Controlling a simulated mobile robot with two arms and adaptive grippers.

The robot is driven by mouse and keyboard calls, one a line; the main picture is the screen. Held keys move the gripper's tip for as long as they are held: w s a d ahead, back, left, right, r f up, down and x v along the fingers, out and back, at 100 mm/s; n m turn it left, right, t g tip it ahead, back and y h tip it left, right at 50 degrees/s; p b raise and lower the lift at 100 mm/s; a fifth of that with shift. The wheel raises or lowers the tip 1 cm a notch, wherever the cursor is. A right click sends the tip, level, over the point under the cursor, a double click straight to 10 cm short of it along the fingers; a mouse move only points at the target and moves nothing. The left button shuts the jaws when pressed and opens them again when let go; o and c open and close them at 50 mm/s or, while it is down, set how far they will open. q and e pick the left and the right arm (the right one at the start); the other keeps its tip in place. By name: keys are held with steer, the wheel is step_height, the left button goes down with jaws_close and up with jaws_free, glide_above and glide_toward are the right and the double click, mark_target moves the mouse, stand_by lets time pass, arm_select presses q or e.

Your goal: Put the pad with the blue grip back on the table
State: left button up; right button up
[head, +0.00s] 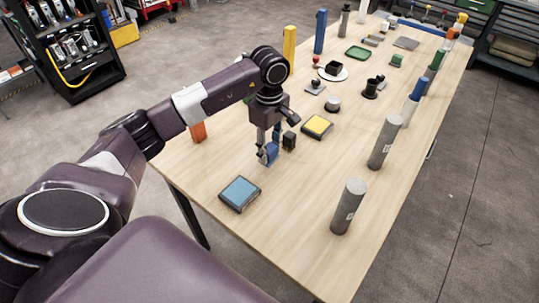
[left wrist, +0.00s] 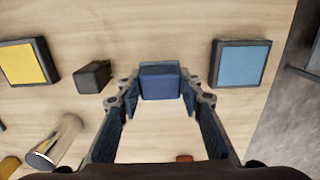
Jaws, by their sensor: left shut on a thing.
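My left gripper (head: 266,157) is over the near left part of the table (head: 290,210), pointing down. It is shut on the blue grip (head: 270,151) of the pad. The rest of the pad is mostly hidden. I cannot tell whether it touches the table. My right gripper is not in view.
A light-blue square with a dark frame (head: 240,193) lies nearer on the table, and a yellow one (head: 317,126) lies beyond. A small dark block (head: 289,141) stands close beside my gripper. Grey cylinders (head: 348,207) stand along the right. Bare wood lies between.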

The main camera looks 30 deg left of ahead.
mark_target(270, 157)
arm_select(q)
step_height(270, 157, down, 3)
steer(key=shift+f+p, duration=0.1)
steer(key=shift+p, duration=0.2)
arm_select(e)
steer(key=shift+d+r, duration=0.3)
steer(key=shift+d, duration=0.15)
arm_select(q)
steer(key=shift+f, duration=0.1)
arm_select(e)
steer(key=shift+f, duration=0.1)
arm_select(q)
steer(key=shift+f+b, duration=0.1)
steer(key=shift+b, duration=0.25)
steer(key=o, duration=1.2)
